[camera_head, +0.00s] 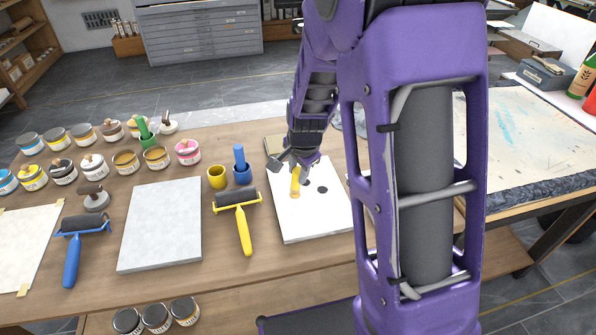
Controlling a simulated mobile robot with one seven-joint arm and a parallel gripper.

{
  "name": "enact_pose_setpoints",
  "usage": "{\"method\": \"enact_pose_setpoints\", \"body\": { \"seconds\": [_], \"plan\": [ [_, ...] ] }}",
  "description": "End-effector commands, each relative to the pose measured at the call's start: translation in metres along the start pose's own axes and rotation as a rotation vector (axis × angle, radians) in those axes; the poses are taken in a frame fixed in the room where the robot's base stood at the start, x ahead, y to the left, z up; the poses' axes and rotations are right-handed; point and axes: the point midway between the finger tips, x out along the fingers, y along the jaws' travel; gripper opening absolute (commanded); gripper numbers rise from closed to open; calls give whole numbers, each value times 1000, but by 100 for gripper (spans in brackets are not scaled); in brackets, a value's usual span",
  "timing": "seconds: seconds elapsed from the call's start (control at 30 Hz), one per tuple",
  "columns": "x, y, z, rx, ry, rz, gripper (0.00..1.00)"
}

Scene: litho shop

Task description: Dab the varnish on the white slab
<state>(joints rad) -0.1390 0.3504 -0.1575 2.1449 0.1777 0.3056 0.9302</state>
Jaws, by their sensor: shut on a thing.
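The white slab (315,222) lies on the wooden table, just left of my purple arm. It carries a dark round spot (322,189). My gripper (296,167) is over the slab's upper left part and is shut on a yellow dabber (295,181), held roughly upright. An amber patch (295,194) shows at the dabber's lower end. I cannot tell whether it is the dabber's tip or varnish on the slab, nor whether the dabber touches the slab. A yellow cup (217,177) stands to the left with no dabber in it.
A blue dabber (239,155) stands in a blue cup (242,175). A yellow-handled roller (243,224) lies between the white slab and a light grey slab (162,225). A blue-handled roller (72,257) lies further left. Several ink jars (155,157) fill the back left.

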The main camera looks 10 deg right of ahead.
Motion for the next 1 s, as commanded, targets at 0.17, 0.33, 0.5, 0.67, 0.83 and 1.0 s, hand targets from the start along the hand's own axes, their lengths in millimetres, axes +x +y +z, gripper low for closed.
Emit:
{"method": "enact_pose_setpoints", "body": {
  "seconds": [0.17, 0.33, 0.5, 0.67, 0.83, 1.0],
  "plan": [
    [-18, -6, -3, 0, 1, -2, 0],
    [-31, -11, -6, 0, 1, -2, 0],
    [-44, -15, -8, 1, 1, -2, 0],
    [-56, -18, -10, 0, 1, -2, 0],
    [-57, -19, -10, 0, 1, -2, 0],
    [-57, -19, -10, 0, 1, -2, 0]
  ]
}}
